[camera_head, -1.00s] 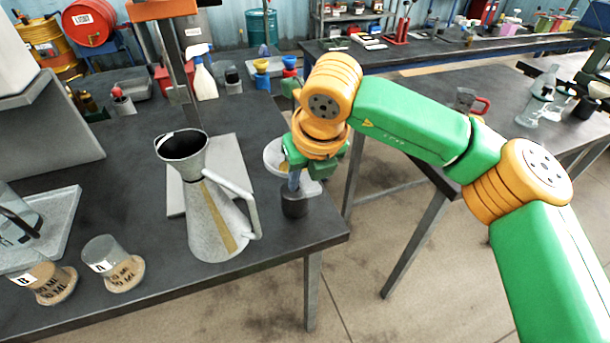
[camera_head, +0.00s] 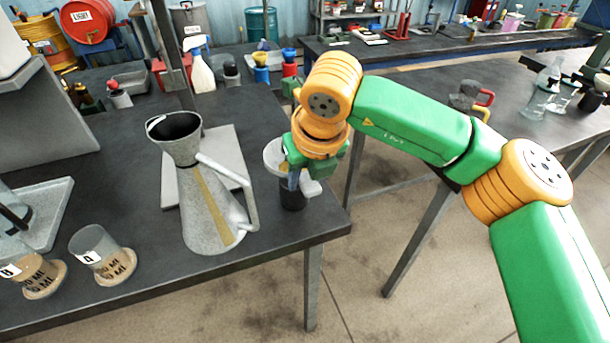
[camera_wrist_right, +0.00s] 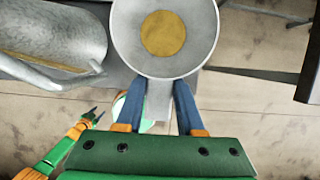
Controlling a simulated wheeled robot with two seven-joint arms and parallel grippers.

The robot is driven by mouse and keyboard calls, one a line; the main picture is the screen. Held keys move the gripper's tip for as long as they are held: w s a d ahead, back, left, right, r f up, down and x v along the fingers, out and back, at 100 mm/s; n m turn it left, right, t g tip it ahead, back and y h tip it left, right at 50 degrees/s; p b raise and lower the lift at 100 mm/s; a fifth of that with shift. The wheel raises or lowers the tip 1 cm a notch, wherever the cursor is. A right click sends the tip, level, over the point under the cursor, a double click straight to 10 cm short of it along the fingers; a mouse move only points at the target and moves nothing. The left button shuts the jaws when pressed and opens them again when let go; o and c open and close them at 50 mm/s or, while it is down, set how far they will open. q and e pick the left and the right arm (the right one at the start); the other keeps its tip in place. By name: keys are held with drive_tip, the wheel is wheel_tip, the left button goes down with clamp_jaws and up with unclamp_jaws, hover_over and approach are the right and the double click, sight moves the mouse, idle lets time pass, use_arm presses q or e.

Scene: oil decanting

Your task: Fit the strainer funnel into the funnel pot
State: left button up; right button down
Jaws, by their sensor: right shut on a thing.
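The strainer funnel (camera_head: 274,154) is a pale grey bowl; the right wrist view shows its round brass-coloured mesh (camera_wrist_right: 163,33). My right gripper (camera_wrist_right: 160,105) is shut on the funnel's near side and holds it near the bench's right edge, right of the pot. The funnel pot (camera_head: 204,207) is a grey metal cone jug with a flared open mouth, a brass strip and a side handle. It stands upright on the bench, apart from the funnel. Its side shows in the right wrist view (camera_wrist_right: 55,30). My left gripper (camera_wrist_right: 90,117) appears small at the lower left there; its opening is unclear.
A dark cylindrical cup (camera_head: 293,198) shows just below the right gripper. A grey plate (camera_head: 228,150) lies behind the pot. Two labelled beakers on cork bases, one of them here (camera_head: 103,255), stand front left. A spray bottle (camera_head: 203,75) is behind. Bare bench lies in front of the pot.

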drive_tip(key=shift+c, duration=2.2)
unclamp_jaws()
drive_tip(key=shift+s+r, duration=0.1)
drive_tip(key=shift+r, duration=0.35)
drive_tip(key=b+v, duration=0.1)
drive_tip(key=v, duration=0.5)
drive_tip(key=shift+s+r, duration=0.15)
drive_tip(key=shift+d, duration=0.1)
